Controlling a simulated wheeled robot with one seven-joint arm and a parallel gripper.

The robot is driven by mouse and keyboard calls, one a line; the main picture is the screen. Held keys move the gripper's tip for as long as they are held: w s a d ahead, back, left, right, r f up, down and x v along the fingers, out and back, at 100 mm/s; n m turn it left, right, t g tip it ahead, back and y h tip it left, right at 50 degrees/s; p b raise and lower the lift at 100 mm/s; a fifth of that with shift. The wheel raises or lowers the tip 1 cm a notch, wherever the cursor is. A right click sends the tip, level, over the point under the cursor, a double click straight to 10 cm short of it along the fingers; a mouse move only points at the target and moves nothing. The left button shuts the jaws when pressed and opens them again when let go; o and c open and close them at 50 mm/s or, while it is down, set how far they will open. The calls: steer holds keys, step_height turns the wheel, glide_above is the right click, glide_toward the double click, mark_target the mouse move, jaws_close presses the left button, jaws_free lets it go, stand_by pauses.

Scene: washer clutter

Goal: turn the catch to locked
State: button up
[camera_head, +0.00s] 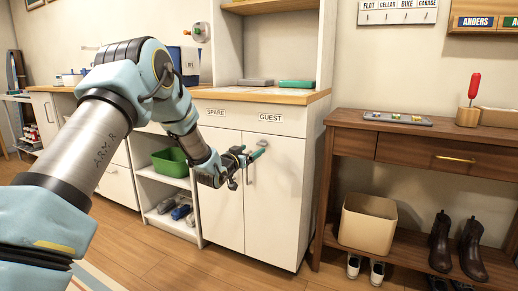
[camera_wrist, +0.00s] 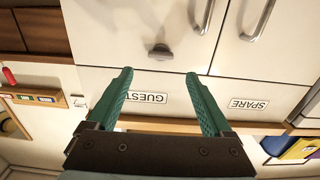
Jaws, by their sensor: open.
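The catch is a small dark grey knob (camera_wrist: 160,52) on the white cupboard door below the label GUEST (camera_wrist: 147,97), which the wrist view shows upside down. In the head view the catch (camera_head: 264,143) is small and partly behind the gripper, and its setting cannot be made out. My gripper (camera_head: 256,153) is in front of the GUEST door. In the wrist view my gripper (camera_wrist: 159,73) has its two green fingers spread wide, with nothing between them. The catch shows just beyond the fingertips, roughly centred between them, and looks apart from both.
A bar handle (camera_wrist: 202,14) is close beside the catch, with a second handle (camera_wrist: 258,18) on the SPARE door. The wooden counter edge (camera_head: 262,97) runs above the doors. A brown side table (camera_head: 350,121) stands at the right. The floor before the doors is clear.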

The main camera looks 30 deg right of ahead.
mark_target(261, 144)
steer(key=x, duration=0.7)
steer(key=shift+f, duration=0.1)
jaws_close()
stand_by(0.6)
